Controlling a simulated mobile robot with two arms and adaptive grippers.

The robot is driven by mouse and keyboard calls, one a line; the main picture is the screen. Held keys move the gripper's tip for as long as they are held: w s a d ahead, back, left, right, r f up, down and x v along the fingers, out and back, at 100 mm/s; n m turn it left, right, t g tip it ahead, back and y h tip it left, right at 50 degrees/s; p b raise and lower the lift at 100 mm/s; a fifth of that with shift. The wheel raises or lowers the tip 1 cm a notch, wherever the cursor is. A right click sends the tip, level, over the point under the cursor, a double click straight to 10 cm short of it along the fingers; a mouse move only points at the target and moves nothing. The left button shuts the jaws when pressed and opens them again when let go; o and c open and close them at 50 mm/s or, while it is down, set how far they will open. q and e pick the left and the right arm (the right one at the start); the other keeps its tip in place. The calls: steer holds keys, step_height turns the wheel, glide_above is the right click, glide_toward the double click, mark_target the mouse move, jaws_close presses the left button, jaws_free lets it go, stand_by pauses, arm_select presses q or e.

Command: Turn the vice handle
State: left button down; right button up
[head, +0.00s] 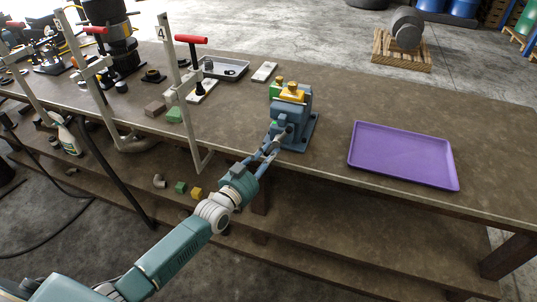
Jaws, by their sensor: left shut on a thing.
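The blue-grey vice (293,117) stands on the bench top near its front edge, in the middle of the head view. A yellow part (292,92) sits at the top of the vice. My left gripper (275,137) reaches in from the lower left and is shut on the vice handle at the front of the vice. The handle is mostly hidden behind the fingers, so its angle is hard to tell. My right gripper is not in view.
A purple tray (403,154) lies right of the vice. A grey tray (222,68) and a white block (264,72) lie behind. A lower shelf holds small coloured blocks.

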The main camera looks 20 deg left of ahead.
arm_select(q)
steer(key=shift+d, duration=0.2)
stand_by(0.6)
steer(key=shift+n+b, duration=0.4)
